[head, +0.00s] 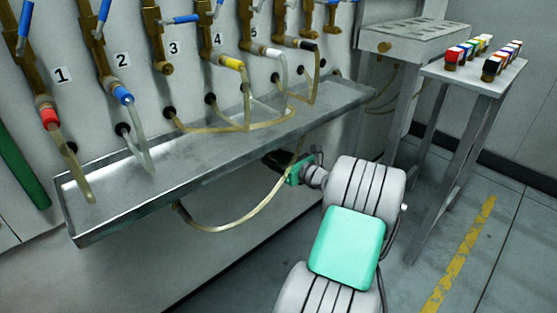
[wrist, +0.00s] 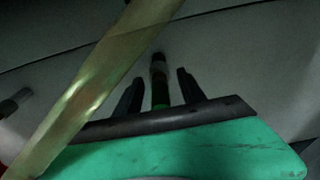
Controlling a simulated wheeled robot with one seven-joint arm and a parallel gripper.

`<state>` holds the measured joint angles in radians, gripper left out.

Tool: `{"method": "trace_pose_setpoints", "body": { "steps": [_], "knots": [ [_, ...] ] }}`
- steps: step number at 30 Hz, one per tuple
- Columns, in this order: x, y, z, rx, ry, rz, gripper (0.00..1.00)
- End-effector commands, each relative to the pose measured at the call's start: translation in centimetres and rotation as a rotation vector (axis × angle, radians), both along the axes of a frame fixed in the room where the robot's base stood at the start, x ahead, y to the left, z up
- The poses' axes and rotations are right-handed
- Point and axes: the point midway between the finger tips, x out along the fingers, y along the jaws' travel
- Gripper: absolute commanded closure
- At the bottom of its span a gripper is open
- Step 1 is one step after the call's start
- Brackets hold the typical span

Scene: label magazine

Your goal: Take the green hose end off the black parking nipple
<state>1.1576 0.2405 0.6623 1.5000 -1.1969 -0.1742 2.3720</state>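In the wrist view the green hose end (wrist: 160,92) stands between the two dark fingers of my gripper (wrist: 158,85). In the head view my gripper (head: 274,160) reaches in below the metal tray's front edge. The hose end and the nipple cannot be made out there.
A yellowish hose (wrist: 85,90) crosses close to the wrist camera. In the head view a hose loop (head: 225,228) hangs below the tray (head: 210,150), near my wrist. Numbered valves with hoses line the wall above. A small table (head: 475,75) with coloured fittings stands right.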

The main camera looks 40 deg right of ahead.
Motion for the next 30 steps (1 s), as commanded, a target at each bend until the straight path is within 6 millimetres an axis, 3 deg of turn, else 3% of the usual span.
{"method": "trace_pose_setpoints", "body": {
  "steps": [16,30],
  "knots": [
    [-0.06,-0.06,-0.02,0.0,0.0,-0.001,0.99],
    [-0.7,-0.18,0.14,0.0,0.001,-0.003,1.0]
  ]
}}
